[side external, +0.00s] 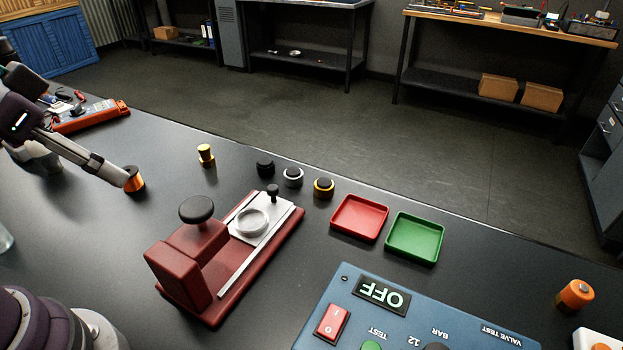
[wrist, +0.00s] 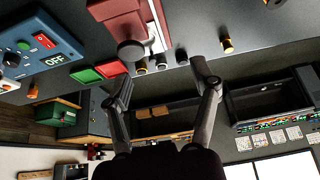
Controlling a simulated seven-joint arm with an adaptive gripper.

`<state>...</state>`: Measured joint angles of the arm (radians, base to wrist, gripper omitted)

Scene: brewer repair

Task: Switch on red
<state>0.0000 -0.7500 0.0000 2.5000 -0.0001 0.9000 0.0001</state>
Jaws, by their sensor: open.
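A blue valve test box (side external: 440,318) stands at the front right. It carries a red rocker switch (side external: 331,322) beside a display reading OFF (side external: 382,293). In the wrist view the red switch (wrist: 43,40) and the OFF display (wrist: 57,60) show at the left. My gripper (wrist: 160,82) is open, with nothing between its fingers. In the side view my gripper (side external: 108,172) is at the left, far from the box, and its fingertip overlaps an orange cylinder in the picture.
A dark red fixture (side external: 185,265) with a black knob stands between my gripper and the box. Behind the box are a red tray (side external: 358,217) and a green tray (side external: 414,237). Black, silver and yellow-ringed caps stand behind the fixture. The orange cylinder (side external: 135,180) and a yellow part (side external: 206,156) stand left.

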